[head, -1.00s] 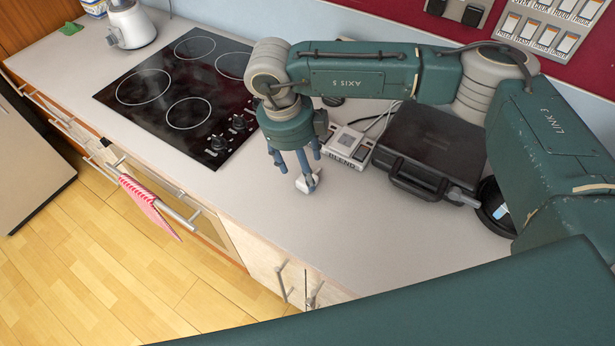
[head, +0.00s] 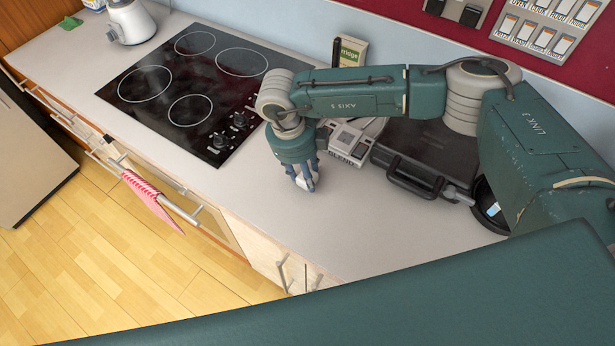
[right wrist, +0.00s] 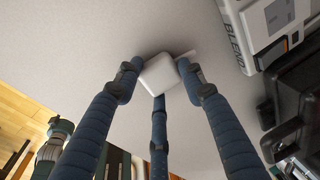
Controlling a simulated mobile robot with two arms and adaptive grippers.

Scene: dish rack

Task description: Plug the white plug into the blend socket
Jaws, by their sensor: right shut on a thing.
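My right gripper (head: 304,180) is shut on the white plug and hangs over the light countertop, in front of the socket block. In the right wrist view the white plug (right wrist: 160,75) sits between the blue fingertips of the gripper (right wrist: 158,82). In the head view the fingers hide most of it. The white and grey blend socket block (head: 348,146) stands just behind and to the right of the gripper, apart from the plug. Its BLEND label also shows on the block in the right wrist view (right wrist: 252,40). My left gripper is not in view.
A black case (head: 425,155) lies right of the socket block. The black cooktop (head: 185,90) is to the left, with a blender base (head: 130,22) beyond it. The counter (head: 350,230) in front is clear.

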